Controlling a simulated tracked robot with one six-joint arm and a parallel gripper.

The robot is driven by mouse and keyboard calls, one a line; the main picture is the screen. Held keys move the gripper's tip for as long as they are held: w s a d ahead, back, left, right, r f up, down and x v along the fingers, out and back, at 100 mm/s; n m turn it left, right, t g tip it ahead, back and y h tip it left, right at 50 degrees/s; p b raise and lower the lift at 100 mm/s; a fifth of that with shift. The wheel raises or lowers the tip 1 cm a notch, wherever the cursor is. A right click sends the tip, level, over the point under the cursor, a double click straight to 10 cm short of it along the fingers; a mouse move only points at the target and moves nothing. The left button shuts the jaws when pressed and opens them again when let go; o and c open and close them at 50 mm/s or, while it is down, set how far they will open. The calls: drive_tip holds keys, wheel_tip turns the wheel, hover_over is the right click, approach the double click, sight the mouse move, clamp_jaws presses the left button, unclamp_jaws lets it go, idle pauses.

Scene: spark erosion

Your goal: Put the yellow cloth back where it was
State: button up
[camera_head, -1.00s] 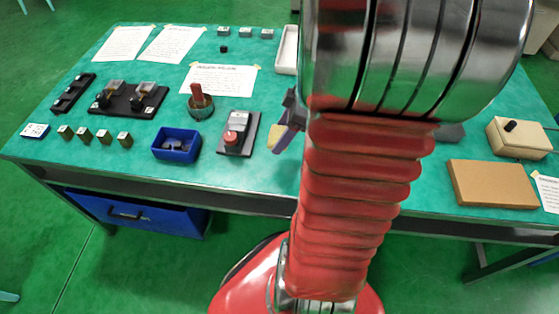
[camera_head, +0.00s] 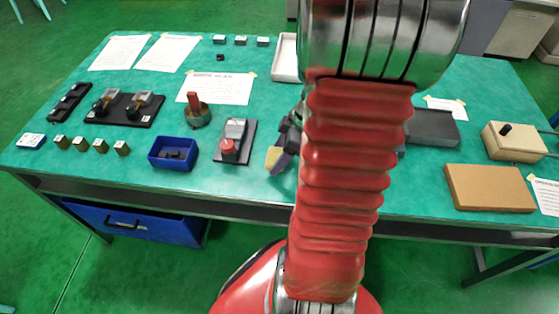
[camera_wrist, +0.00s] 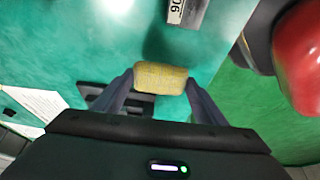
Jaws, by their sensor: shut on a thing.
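The yellow cloth (camera_wrist: 160,77) is a small, pale yellow block-like piece between the two fingers of my gripper (camera_wrist: 158,88) in the wrist view. My gripper is shut on it. In the head view the cloth (camera_head: 276,159) shows at the tip of my gripper (camera_head: 284,148), over the front part of the green table, right of the black plate with the red knob (camera_head: 228,147). A dark shadow lies beside the cloth in the wrist view. I cannot tell whether the cloth touches the table.
A blue bin (camera_head: 173,153) stands left of the red-knob plate. A grey block (camera_head: 433,127), a brown board (camera_head: 490,188) and a beige box (camera_head: 514,141) are on the right. My red arm hides the table's middle. Bare green tabletop shows around the cloth.

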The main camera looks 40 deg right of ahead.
drive_tip(key=shift+f, duration=1.85)
drive_tip(key=o, duration=1)
drive_tip(key=shift+r, duration=0.1)
drive_tip(key=v, duration=1.2)
